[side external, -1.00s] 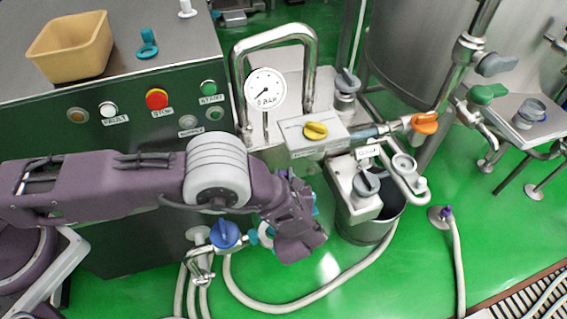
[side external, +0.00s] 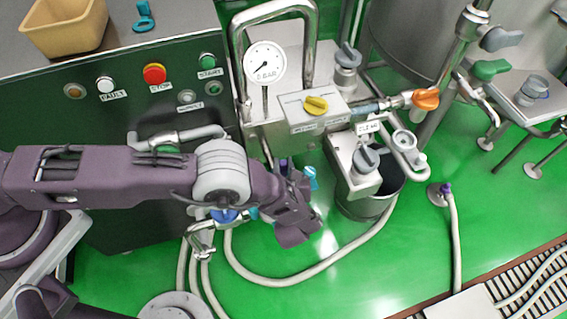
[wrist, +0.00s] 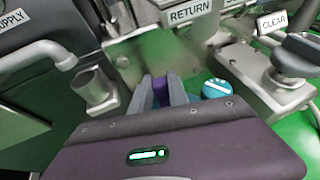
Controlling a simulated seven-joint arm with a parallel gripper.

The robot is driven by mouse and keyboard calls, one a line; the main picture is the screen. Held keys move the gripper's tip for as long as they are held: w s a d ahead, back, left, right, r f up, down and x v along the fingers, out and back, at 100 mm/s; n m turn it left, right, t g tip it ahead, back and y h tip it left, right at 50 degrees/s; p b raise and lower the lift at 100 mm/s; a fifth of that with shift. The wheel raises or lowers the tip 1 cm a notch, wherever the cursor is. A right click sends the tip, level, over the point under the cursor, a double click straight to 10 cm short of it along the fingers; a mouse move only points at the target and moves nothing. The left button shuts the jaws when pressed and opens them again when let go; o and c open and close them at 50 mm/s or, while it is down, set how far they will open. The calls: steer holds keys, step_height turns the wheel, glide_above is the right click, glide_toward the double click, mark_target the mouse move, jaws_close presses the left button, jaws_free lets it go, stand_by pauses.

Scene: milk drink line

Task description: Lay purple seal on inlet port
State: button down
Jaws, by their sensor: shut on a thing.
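My gripper (wrist: 165,90) is shut on the purple seal (wrist: 163,84), which shows between its two grey fingers in the wrist view. The fingers point at the metal face below the RETURN label. I cannot tell whether this stub is the inlet port. In the side external view my gripper (side external: 287,172) is beneath the box with the yellow knob, and the seal shows only as a small purple patch, partly hidden by the wrist.
A teal cap (wrist: 217,88) is close to the right of my fingers. A valve body with a grey knob (side external: 366,159) stands above a bucket (side external: 362,205) to the right. A pressure gauge (side external: 265,64) is above.

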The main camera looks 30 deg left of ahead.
steer(key=shift+f, duration=0.5)
steer(key=c, duration=1.2)
jaws_free()
steer(key=v, duration=0.7)
